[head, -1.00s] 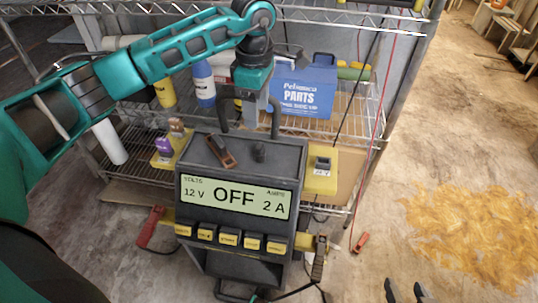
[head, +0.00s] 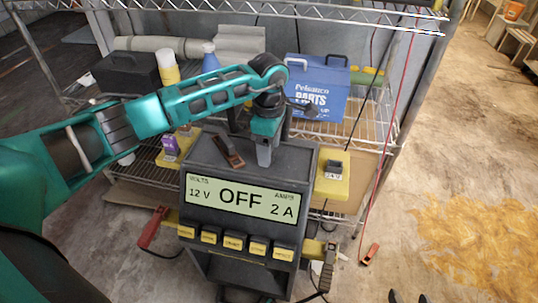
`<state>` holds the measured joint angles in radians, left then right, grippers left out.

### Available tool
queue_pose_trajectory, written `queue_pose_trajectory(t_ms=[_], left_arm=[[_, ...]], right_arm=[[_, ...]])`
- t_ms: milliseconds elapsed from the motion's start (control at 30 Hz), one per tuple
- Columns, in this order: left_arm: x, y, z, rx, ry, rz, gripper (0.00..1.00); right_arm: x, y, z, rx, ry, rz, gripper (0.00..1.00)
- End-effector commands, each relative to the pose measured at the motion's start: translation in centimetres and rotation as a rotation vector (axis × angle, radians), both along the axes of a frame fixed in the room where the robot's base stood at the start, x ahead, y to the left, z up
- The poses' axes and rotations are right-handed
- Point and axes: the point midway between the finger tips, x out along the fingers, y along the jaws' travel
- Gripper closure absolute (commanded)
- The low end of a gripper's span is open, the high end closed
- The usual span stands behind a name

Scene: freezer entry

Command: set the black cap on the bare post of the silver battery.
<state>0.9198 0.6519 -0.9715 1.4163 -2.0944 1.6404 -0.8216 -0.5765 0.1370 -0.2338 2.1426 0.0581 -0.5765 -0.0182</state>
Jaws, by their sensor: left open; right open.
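My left gripper (head: 264,156) points down at the top of the dark charger (head: 300,170), its jaws open. The small black cap that stood on this charger top is now hidden behind or between the fingers, so I cannot tell whether they touch it. Two dark fingertips of my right gripper (head: 408,298) show at the bottom edge, apart and empty as far as I can see. I cannot make out the silver battery or its bare post.
A brown and black clamp (head: 228,150) lies left of my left gripper on the charger top. Yellow side trays hold a purple item (head: 170,146) and a small dark block (head: 334,168). A wire shelf with a blue parts box (head: 318,88) stands behind. A red cable hangs at right.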

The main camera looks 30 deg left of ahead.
Motion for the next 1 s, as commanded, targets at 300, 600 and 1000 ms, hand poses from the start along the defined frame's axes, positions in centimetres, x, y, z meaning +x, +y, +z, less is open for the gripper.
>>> queue_pose_trajectory(t_ms=[300, 600, 1000], left_arm=[[0.01, 0.00, 0.11, 0.000, -0.001, 0.000, 0.53], [0.01, 0.01, 0.12, 0.000, -0.001, 0.001, 0.81], [0.02, 0.01, 0.19, 0.000, -0.001, 0.001, 0.98]], right_arm=[[0.20, 0.07, 0.44, 0.002, -0.010, 0.002, 0.49], [0.23, -0.02, 0.42, 0.001, -0.011, 0.001, 0.49], [0.21, -0.21, 0.20, -0.003, -0.008, -0.002, 0.49]])
